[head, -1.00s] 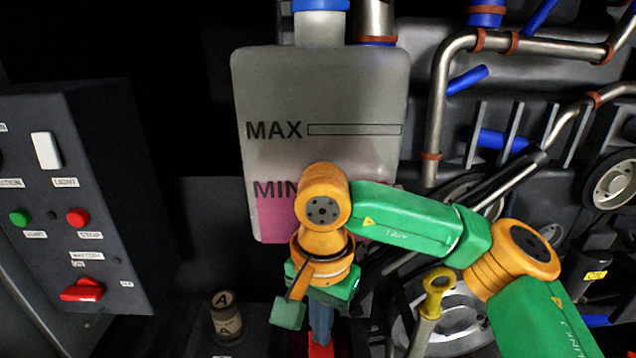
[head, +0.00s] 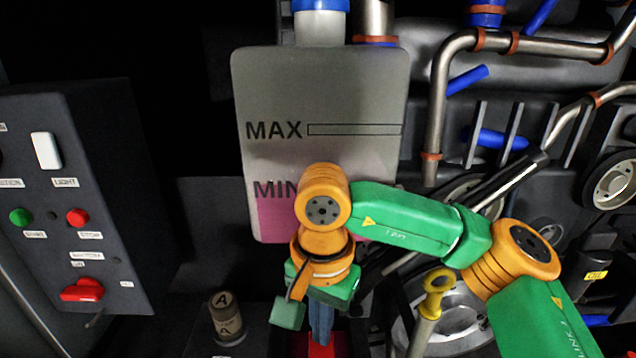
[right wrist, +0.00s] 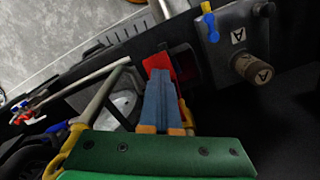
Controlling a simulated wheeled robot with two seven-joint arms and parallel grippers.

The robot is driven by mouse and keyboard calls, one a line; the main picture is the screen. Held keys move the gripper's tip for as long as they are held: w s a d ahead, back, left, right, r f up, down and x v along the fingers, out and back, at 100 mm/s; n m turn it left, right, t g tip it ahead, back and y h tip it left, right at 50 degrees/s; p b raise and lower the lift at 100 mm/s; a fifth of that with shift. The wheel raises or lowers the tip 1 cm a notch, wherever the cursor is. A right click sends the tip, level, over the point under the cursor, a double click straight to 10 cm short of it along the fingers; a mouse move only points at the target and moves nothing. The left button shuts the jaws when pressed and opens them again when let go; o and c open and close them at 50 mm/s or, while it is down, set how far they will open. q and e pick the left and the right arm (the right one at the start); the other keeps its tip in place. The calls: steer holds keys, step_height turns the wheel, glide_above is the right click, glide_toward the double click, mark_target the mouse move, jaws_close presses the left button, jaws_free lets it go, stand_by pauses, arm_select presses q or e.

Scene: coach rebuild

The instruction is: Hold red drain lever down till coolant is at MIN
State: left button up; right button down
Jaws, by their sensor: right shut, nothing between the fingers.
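The coolant tank (head: 320,90) is a grey translucent box with MAX and MIN marks. Pink coolant (head: 270,222) fills its bottom, its top edge close to the MIN mark; my arm covers part of that mark. The red drain lever (head: 322,346) shows at the bottom edge of the head view, below my right gripper (head: 320,338). In the right wrist view the lever (right wrist: 157,64) lies at the tips of my blue fingers (right wrist: 160,80), which are closed together with nothing between them. The tips seem to touch the lever. My left gripper is out of view.
A control panel (head: 75,140) with buttons and a red rotary switch (head: 82,290) stands at the left. A brown knob marked A (head: 227,318) is left of my right gripper. A yellow-handled dipstick (head: 437,283) and metal pipes (head: 436,100) are at the right.

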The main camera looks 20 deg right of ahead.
step_height(320, 180, up, 8)
steer(key=p, duration=0.6)
steer(key=shift+p, duration=0.3)
steer(key=shift+w+f, duration=0.1)
steer(key=shift+w, duration=0.05)
